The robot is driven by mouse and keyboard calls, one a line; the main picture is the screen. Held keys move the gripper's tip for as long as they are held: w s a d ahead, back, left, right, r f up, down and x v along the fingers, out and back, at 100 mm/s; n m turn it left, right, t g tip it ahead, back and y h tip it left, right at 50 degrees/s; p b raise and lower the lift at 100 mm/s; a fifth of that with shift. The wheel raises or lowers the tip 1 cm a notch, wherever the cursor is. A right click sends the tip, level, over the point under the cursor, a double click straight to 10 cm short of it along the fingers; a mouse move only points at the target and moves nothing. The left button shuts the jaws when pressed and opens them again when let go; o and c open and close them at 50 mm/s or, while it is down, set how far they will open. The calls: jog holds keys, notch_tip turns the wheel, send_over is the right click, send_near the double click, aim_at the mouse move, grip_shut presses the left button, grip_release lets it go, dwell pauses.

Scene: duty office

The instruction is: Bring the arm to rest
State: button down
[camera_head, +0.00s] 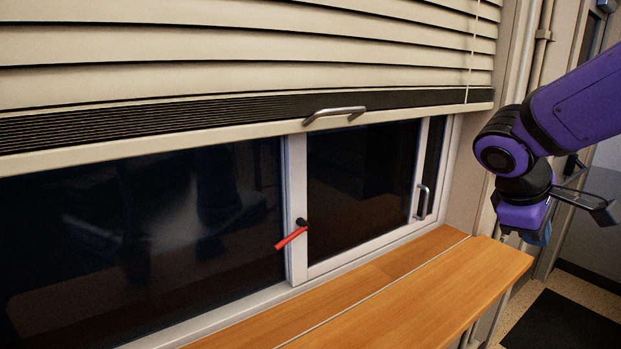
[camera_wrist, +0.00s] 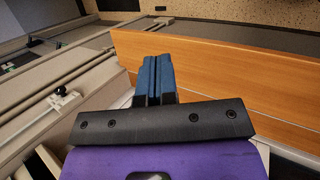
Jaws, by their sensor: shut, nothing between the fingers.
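My arm, purple and black, comes in from the right edge in the head view. My gripper (camera_head: 538,236) hangs beyond the right end of the wooden sill, pointing down and partly hidden behind its own wrist. In the wrist view my gripper (camera_wrist: 159,77) shows two blue fingers side by side, shut with nothing between them. The wooden sill (camera_head: 420,285) lies below and to the left of my gripper, and it also shows in the wrist view (camera_wrist: 230,75). My gripper looks clear of the sill and touches nothing that I can see.
A window (camera_head: 296,190) with a red handle (camera_head: 291,238) stands behind the sill. Beige blinds (camera_head: 240,75) with a metal pull (camera_head: 335,114) cover its upper part. A dark mat (camera_head: 565,322) lies on the floor at lower right. The sill top is bare.

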jog(key=s+a+r+m+t+y, duration=0.2)
jog(key=s+m+y, duration=0.1)
jog(key=s, duration=0.3)
jog(key=s+a+r+m+t+y, duration=0.2)
jog(key=s+a+r+m+y, duration=0.1)
jog(key=s, duration=0.3)
jog(key=shift+s+m, duration=0.2)
jog(key=shift+m, duration=0.5)
jog(key=shift+a+r, duration=0.1)
jog(key=shift+r, duration=0.05)
